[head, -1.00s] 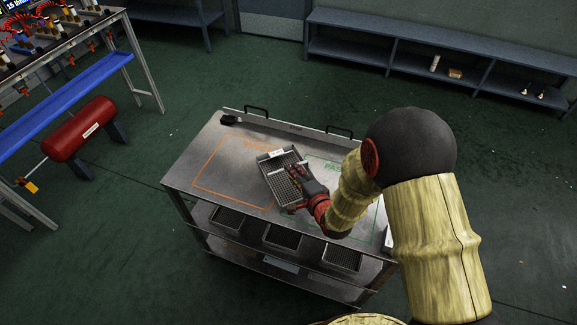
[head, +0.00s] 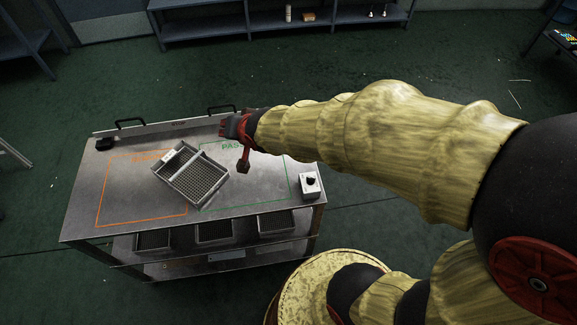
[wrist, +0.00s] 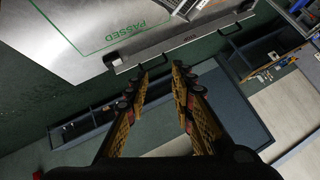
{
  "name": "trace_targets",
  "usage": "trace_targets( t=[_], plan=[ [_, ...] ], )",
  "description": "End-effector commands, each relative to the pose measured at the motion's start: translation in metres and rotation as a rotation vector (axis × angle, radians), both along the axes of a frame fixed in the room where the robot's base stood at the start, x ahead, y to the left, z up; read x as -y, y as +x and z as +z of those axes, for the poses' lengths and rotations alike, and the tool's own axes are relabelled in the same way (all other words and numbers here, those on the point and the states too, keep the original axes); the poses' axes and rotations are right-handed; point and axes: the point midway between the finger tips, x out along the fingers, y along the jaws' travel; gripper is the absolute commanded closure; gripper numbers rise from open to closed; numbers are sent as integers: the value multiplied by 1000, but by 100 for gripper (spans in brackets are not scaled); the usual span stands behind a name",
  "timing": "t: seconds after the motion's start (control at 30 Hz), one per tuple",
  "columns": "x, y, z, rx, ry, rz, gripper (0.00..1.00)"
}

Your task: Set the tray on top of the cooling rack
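The grey mesh tray (head: 193,178) lies askew on a steel cart top (head: 82,215), across the gap between an orange outline and a green outline marked PASSED. A white label is at its upper left end. In the wrist view only its edge may show at the top. My gripper (head: 238,135) is beyond the tray's upper right, near the cart's back edge, apart from the tray. In the wrist view my gripper (wrist: 158,75) has its two fingers apart with nothing between them. I cannot tell which thing is the cooling rack.
Several dark trays (head: 213,229) sit on the shelf below the cart top. Black handles (head: 131,124) line the back edge. Low shelving (head: 230,20) runs along the wall. Green floor between is open.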

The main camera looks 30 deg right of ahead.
Motion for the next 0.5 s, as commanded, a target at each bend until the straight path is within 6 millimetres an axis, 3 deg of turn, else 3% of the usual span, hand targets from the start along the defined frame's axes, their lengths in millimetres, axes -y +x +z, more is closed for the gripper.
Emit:
trace_targets(
  t=[0.03, 0.2, 0.3, 0.4, 0.5],
  plan=[
    [10, -21, 22, -19, -58, 26, 76],
    [33, -111, 62, -152, -240, 168, 76],
    [38, -161, 74, -219, -308, 258, 76],
    [39, -199, 80, -267, -350, 332, 76],
    [39, -222, 83, -295, -373, 381, 76]
  ],
)
